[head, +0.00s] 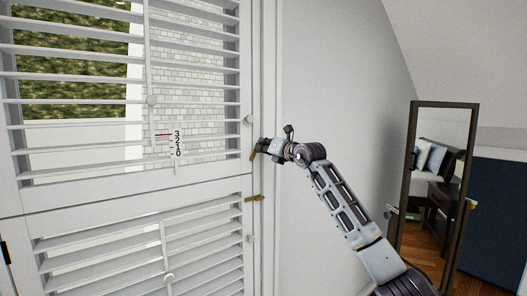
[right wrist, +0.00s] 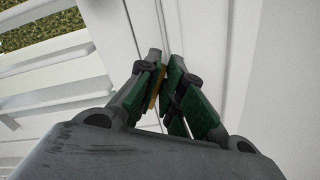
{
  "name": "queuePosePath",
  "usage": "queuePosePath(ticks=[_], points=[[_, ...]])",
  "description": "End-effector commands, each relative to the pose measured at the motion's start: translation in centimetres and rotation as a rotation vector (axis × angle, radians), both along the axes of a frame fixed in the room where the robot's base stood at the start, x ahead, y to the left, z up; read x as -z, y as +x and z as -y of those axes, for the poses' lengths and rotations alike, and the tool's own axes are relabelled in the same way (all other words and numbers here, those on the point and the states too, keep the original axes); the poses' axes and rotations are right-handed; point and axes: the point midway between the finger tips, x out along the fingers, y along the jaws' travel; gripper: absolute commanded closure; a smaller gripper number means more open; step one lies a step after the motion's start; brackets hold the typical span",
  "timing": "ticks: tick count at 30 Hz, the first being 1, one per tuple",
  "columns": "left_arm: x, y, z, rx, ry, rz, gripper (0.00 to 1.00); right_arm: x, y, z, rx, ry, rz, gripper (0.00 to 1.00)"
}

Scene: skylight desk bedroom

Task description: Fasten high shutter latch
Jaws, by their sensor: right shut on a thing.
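The white louvred shutter has an upper panel (head: 120,184) and a lower panel (head: 215,202), both lying close to the frame. The high latch (head: 253,156) is a small brass piece at the right edge of the upper panel, tilted, partly hidden by my fingers. My right gripper (head: 262,147) is shut on it; in the right wrist view the green-padded fingers (right wrist: 168,88) close around a brass sliver of the latch (right wrist: 154,90). A second brass latch (head: 254,198) lies nearly horizontal below, at the lower panel, clear of the gripper. My left gripper is not in view.
A plain white wall (head: 335,95) is right of the shutter frame. A dark-framed mirror (head: 408,180) stands farther right, reflecting a bed. A dark blue panel (head: 496,220) is at the far right.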

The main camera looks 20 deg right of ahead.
Motion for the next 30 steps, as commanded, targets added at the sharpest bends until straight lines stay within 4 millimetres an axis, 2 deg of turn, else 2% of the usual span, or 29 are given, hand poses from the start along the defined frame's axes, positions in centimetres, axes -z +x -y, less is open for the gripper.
queuePosePath(ticks=[14,30], points=[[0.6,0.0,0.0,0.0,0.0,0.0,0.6,0.4,0.2,0.3,0.0,0.427,-0.157,1.0],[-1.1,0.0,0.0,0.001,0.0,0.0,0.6,0.8,0.2,0.5,0.0,0.878,-0.322,1.0]])
